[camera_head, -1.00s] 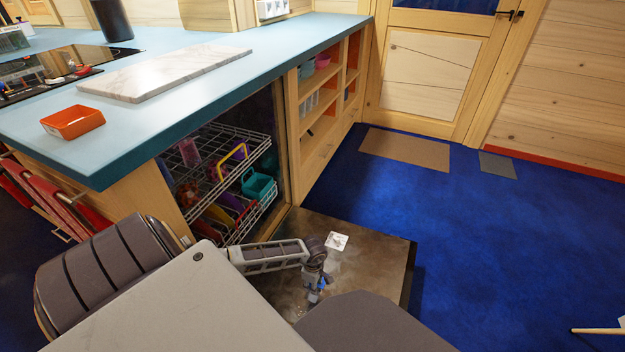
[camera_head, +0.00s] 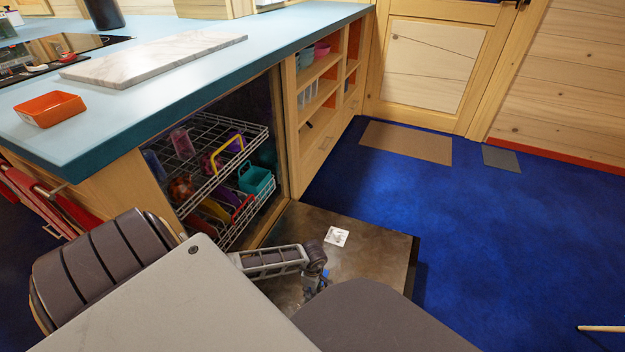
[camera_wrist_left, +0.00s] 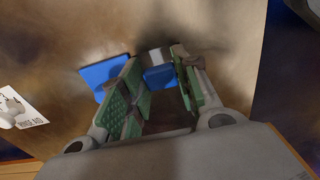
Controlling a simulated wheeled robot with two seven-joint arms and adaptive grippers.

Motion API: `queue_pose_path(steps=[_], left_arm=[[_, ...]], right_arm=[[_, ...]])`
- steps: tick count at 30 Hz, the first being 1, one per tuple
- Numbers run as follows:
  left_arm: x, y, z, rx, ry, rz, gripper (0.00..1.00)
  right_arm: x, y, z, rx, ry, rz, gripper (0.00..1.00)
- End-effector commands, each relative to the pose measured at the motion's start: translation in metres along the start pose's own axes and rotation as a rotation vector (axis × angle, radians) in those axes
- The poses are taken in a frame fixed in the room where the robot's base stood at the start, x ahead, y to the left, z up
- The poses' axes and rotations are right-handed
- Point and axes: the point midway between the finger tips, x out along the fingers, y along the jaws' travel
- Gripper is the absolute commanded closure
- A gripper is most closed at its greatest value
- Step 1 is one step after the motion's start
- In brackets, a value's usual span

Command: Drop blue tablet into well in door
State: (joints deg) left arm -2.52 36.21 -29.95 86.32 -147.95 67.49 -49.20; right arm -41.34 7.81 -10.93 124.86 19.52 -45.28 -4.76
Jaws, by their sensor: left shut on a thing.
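The dishwasher door (camera_head: 375,262) lies open and flat, dark and metallic, below the racks. My left gripper (camera_head: 312,285) is low over this door, partly hidden by my own body in the head view. In the left wrist view the green-padded fingers of my left gripper (camera_wrist_left: 156,72) are shut on a small blue tablet (camera_wrist_left: 159,77) with a whitish end. A separate flat blue piece (camera_wrist_left: 104,74) shows just left of the fingers, by the door surface; it may be the well's lid. I cannot make out the well's opening. My right gripper is not in view.
A white rinse-aid label (camera_head: 337,236) is on the door. Wire racks (camera_head: 225,160) with colourful dishes stand inside the dishwasher behind it. The blue counter (camera_head: 150,105) overhangs at left, with an orange dish (camera_head: 50,108).

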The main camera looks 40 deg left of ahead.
Motion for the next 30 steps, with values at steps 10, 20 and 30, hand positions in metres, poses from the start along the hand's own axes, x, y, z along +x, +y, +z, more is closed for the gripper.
queue_pose_path(steps=[10, 20, 30], left_arm=[[0.0001, -0.0001, 0.0003, 0.0, 0.0, 0.0, 0.62], [0.0001, -0.0001, 0.0003, 0.0, 0.0, 0.0, 0.44], [-0.0037, 0.0018, -0.0012, -0.001, 0.0, 0.001, 0.44]], right_arm=[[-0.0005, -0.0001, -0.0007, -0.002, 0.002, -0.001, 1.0], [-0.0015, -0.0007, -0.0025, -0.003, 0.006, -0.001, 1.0], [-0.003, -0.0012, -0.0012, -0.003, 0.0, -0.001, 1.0]])
